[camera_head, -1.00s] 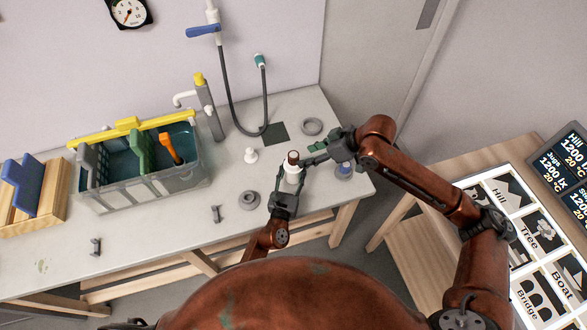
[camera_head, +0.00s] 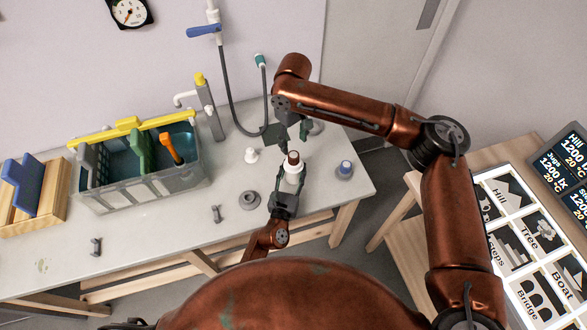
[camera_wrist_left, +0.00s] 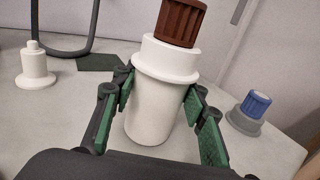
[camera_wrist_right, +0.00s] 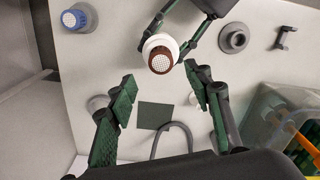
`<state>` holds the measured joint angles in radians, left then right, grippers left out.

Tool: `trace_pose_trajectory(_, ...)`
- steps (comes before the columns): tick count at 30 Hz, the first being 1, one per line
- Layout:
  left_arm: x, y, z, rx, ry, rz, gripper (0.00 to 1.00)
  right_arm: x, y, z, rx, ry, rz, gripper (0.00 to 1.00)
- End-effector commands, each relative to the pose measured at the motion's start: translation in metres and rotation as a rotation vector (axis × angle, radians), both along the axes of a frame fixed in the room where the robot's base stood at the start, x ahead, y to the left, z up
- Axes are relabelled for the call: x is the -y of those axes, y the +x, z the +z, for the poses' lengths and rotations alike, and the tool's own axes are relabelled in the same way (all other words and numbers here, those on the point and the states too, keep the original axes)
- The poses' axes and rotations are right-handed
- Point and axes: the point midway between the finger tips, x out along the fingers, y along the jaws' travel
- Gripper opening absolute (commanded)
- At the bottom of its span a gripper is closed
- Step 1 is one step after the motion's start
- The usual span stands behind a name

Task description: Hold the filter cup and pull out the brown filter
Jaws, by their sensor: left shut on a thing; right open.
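The white filter cup (camera_wrist_left: 155,105) stands upright with the brown filter (camera_wrist_left: 182,22) seated in its top. My left gripper (camera_wrist_left: 160,112) is shut around the cup's body, one green finger on each side. My right gripper (camera_wrist_right: 163,98) is open and empty, pointing down above the table. In the right wrist view the brown filter (camera_wrist_right: 160,60) shows end-on, just beyond the gap between the open fingers. The right gripper (camera_head: 293,131) is a little behind the filter in the head view.
A blue-topped filter on a grey base (camera_head: 344,170) stands right of the cup. A small white piece (camera_head: 251,155) and a grey ring (camera_head: 249,200) lie to the left. A dark square pad (camera_wrist_right: 155,115) lies behind. A grey crate (camera_head: 140,190) stands further left.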

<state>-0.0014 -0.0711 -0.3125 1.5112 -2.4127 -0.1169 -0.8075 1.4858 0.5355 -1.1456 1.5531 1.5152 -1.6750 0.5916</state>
Motion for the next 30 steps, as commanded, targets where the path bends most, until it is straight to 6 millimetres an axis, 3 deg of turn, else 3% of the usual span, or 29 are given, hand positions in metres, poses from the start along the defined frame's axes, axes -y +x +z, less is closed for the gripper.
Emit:
trace_pose_trajectory(16,0.000,0.000,0.000,0.000,0.000,-0.001,0.12,0.000,-0.001,-0.071,-0.003,0.003,0.002,0.46)
trace_pose_trajectory(30,0.000,0.000,0.000,-0.001,0.000,-0.001,0.12,0.000,0.000,-0.083,0.000,0.003,0.003,0.46)
